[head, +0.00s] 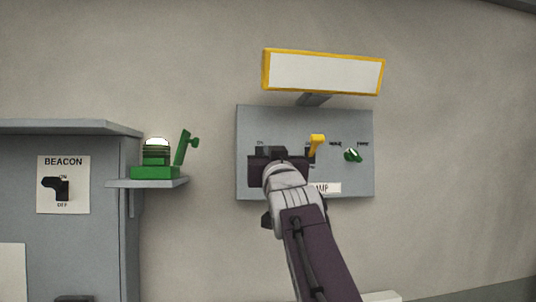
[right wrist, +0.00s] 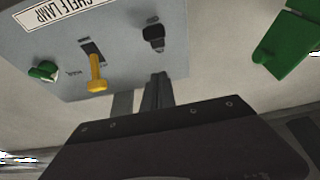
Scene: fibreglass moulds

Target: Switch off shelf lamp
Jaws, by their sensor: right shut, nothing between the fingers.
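A grey control panel (head: 355,125) is on the wall under the shelf lamp (head: 325,73), a white plate in a yellow frame. The panel carries a yellow lever (head: 317,143), a green knob (head: 352,155) and a black switch (right wrist: 154,36). The right wrist view, turned upside down, shows the label SHELF LAMP (right wrist: 62,12), the yellow lever (right wrist: 96,75) and the green knob (right wrist: 44,71). My right gripper (right wrist: 156,92) is shut and empty, its fingertips close to the black switch. I cannot tell if they touch. In the head view the gripper (head: 270,153) hides that switch. My left gripper is out of view.
At left is a grey cabinet (head: 98,210) with a BEACON plate (head: 62,195) and black switch. A small ledge (head: 150,184) holds a green device (head: 155,172) with a white dome and a green arm. The wall right of the panel is clear.

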